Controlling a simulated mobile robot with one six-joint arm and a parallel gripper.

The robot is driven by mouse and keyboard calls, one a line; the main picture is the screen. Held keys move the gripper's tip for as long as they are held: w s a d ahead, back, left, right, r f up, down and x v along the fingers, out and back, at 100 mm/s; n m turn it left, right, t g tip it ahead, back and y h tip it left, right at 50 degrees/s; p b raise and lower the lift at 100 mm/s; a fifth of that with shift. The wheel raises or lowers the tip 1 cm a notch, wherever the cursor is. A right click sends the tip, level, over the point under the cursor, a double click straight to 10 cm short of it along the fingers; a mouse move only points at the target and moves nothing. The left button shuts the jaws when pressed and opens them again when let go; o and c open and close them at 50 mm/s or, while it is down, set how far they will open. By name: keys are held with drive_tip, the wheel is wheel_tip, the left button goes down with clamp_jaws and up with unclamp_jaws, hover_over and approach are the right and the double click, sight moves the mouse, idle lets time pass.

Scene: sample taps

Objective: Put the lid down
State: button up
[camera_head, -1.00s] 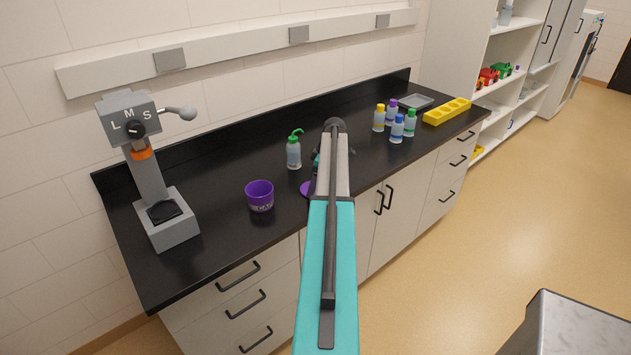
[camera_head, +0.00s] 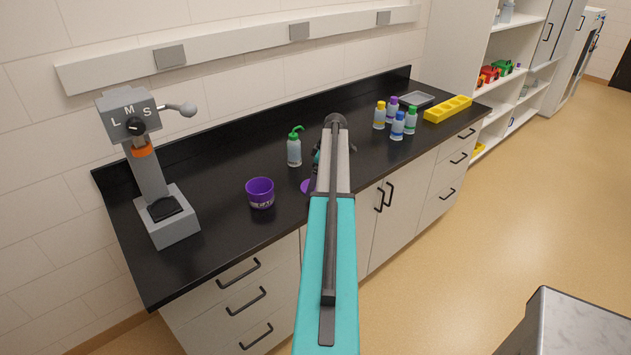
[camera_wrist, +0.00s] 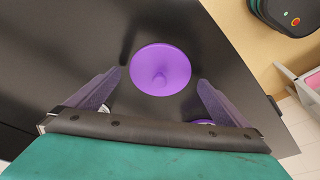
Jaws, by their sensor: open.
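I cannot tell the exact height between fingers and lid. The purple pot (camera_head: 260,194) stands upright and open to the left of the lid. My arm hides most of the gripper in the head view.
A green-topped wash bottle (camera_head: 294,151) stands behind the lid. A grey device (camera_head: 166,217) stands at the left. Several capped bottles (camera_head: 397,126), a yellow rack (camera_head: 448,109) and a grey tray (camera_head: 416,99) are at the right. The worktop (camera_head: 220,170) around the pot is mostly clear.

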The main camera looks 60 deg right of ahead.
drive_tip(key=b+v, duration=0.3)
drive_tip(key=v, duration=0.8)
drive_tip(key=shift+r, duration=0.25)
drive_tip(key=shift+s, duration=0.15)
idle(0.5)
